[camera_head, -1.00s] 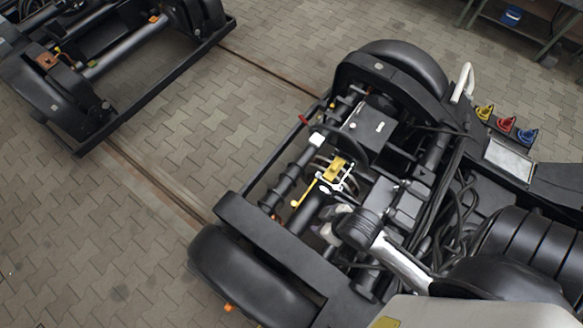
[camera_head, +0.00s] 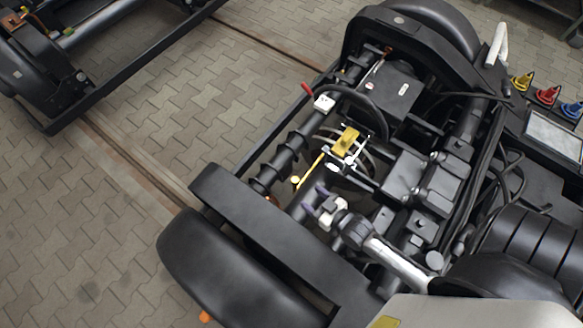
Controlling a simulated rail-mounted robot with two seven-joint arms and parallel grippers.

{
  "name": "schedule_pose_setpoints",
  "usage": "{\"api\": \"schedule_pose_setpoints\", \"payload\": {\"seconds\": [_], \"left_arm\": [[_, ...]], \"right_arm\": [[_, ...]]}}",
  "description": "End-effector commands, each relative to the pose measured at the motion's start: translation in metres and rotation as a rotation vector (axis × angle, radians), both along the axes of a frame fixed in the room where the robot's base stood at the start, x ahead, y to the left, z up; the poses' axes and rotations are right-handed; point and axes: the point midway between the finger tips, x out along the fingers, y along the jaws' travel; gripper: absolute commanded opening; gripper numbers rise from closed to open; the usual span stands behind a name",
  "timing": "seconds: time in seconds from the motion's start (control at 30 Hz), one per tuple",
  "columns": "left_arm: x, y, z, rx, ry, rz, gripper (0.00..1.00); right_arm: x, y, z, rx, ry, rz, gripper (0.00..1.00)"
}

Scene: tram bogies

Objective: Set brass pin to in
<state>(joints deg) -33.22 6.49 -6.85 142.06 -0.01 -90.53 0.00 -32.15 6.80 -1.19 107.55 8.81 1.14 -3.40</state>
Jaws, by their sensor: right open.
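I cannot tell for certain which part is the brass pin. A yellow rod with a round end (camera_head: 295,181) slants down to the left from a yellow block (camera_head: 345,141) in the middle of the near bogie (camera_head: 265,235). My right gripper (camera_head: 315,200) is open and empty, its dark fingertips pointing left over the bogie, just below and to the right of the rod's round end. I see a gap between them in the picture. My left gripper is not in view.
Black hoses and cables (camera_head: 480,180) run along the bogie's right side. A white bent handle (camera_head: 497,45) stands at the upper right, near yellow, red and blue pieces (camera_head: 547,95). Another bogie (camera_head: 75,80) stands at upper left.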

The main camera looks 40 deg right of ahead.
Motion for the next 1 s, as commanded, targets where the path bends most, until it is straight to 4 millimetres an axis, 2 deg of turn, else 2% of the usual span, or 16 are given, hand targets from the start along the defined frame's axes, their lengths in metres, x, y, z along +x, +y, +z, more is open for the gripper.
{"api": "schedule_pose_setpoints", "payload": {"seconds": [0.03, 0.2, 0.3, 0.5, 0.63, 1.0], "left_arm": [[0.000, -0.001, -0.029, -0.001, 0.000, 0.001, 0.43], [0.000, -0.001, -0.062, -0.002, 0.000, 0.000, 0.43], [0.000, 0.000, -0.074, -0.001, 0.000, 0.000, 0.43], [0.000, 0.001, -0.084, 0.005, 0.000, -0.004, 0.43], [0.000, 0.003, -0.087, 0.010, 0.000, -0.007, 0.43], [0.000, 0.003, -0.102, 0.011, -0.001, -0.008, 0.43]], "right_arm": [[-0.001, -0.004, -0.031, 0.001, -0.033, -0.010, 0.59], [-0.005, -0.015, -0.064, 0.004, -0.145, -0.041, 0.59], [-0.007, -0.019, -0.076, 0.004, -0.189, -0.053, 0.59], [-0.009, -0.023, -0.085, 0.003, -0.235, -0.066, 0.59], [0.001, -0.024, -0.086, 0.003, -0.242, -0.067, 0.59], [0.067, -0.025, -0.086, 0.005, -0.244, -0.067, 0.59]]}}
